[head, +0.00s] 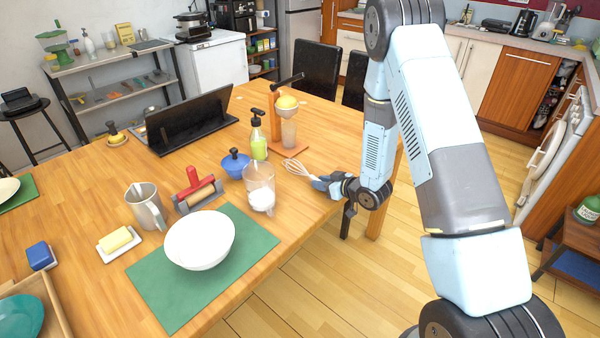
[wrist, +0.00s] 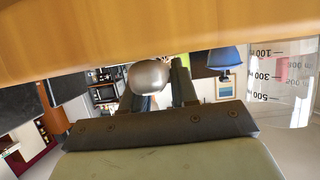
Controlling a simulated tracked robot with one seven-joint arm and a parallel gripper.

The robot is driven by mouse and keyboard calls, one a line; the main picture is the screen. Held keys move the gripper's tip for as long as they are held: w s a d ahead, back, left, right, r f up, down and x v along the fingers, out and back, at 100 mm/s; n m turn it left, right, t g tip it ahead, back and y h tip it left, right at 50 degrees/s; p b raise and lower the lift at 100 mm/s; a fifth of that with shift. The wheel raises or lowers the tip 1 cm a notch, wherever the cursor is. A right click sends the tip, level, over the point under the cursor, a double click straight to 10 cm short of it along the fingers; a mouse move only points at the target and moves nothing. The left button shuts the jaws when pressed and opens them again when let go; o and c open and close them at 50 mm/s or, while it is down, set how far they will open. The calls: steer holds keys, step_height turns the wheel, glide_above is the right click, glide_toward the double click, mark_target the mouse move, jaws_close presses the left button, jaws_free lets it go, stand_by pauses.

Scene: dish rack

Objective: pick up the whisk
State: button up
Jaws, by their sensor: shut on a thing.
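The whisk (head: 295,168) has pale wire loops that point left over the table's right edge in the head view. My gripper (head: 326,184) is at the whisk's handle end, by that edge, and is shut on it. Most of the handle is hidden by the gripper. In the wrist view, which is upside down, a rounded silvery piece (wrist: 150,77), apparently the whisk's handle, sits between the fingers of my gripper (wrist: 157,92). I cannot tell whether the loops touch the table.
A clear measuring cup (head: 260,188) stands left of the whisk, also in the wrist view (wrist: 282,85). A white bowl (head: 200,240) sits on a green mat (head: 255,238).

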jaws_close()
steer(key=shift+r, duration=0.1)
